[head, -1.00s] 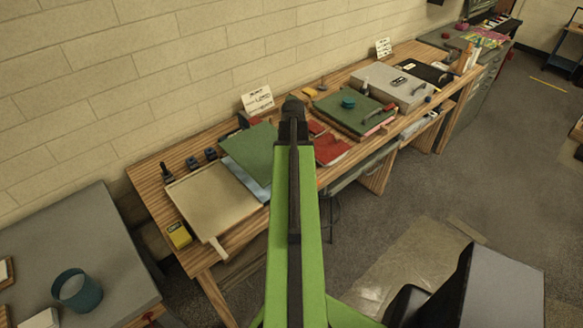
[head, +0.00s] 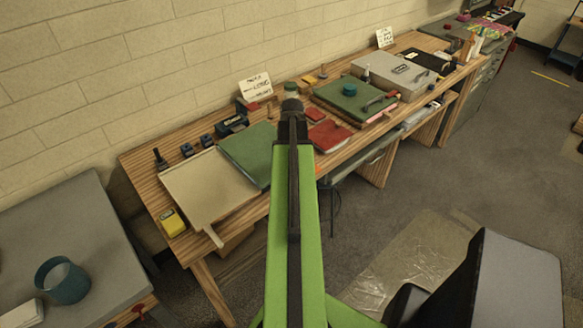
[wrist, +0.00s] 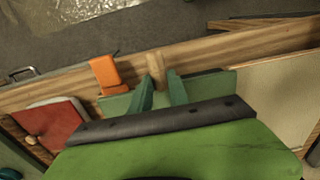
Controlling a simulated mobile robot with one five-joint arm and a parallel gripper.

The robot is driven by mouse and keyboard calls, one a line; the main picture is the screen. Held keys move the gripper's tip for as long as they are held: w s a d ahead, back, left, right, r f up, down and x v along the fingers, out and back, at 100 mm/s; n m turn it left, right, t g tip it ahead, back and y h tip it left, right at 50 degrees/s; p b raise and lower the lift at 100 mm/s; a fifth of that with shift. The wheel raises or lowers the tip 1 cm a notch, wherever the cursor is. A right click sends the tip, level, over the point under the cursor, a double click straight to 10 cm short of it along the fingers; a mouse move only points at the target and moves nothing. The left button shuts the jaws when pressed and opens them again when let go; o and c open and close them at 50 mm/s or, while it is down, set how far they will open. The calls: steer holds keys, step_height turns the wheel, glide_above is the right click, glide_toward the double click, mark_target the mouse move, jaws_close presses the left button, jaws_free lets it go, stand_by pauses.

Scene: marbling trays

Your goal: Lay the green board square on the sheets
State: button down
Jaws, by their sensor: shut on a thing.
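The green board (head: 248,150) lies over the place where the blue-grey sheets were showing, against the right side of a beige board (head: 205,185). It looks nearly flat and roughly in line with the beige board. The sheets are now hidden beneath it, and I cannot tell whether it rests fully on them. In the wrist view my gripper (wrist: 160,88) has two teal fingers at the pale green strip of the board (wrist: 213,85), and is shut on it. In the head view my own arm hides the fingers and the board's right part.
A red folder (head: 330,134) lies to the right; beyond it is another green board (head: 340,98) with a teal roll (head: 349,90). A yellow box (head: 172,221) sits at the front left corner. An orange piece (wrist: 105,75) is near the table edge. Small dark items line the back.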

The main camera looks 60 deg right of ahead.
steer(key=c, duration=1.2)
jaws_free()
steer(key=shift+o, duration=0.6)
steer(key=o, duration=0.4)
steer(key=shift+r, duration=0.1)
step_height(320, 180, up, 7)
steer(key=p, duration=0.7)
